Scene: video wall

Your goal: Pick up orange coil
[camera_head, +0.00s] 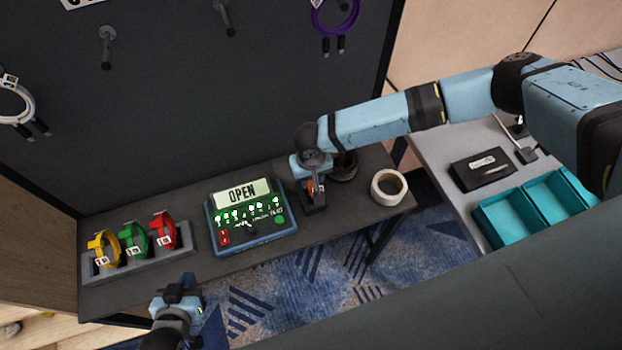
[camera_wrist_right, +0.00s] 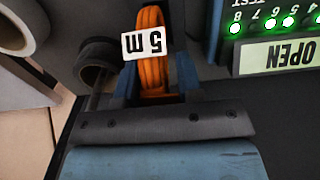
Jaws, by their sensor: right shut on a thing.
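The orange coil (camera_wrist_right: 153,72) with a white "5 m" tag shows large in the right wrist view, between the fingers of my right gripper (camera_wrist_right: 158,88). My right gripper (camera_head: 314,200) is shut on it at the dark desk, right of the tester. In the head view only a small bit of orange (camera_head: 312,187) shows; the gripper hides most of it. I cannot tell whether the coil still touches the desk. My left gripper (camera_head: 180,287) is low in front of the desk, away from the coil; its fingers are too unclear to read.
A tester with an "OPEN" screen (camera_head: 241,193) is left of my right gripper. A grey rack (camera_head: 93,269) holds yellow, green and red coils. A tape roll (camera_head: 388,187) and a dark roll (camera_head: 344,166) stand to the right. Teal trays (camera_head: 508,222) sit on the side table.

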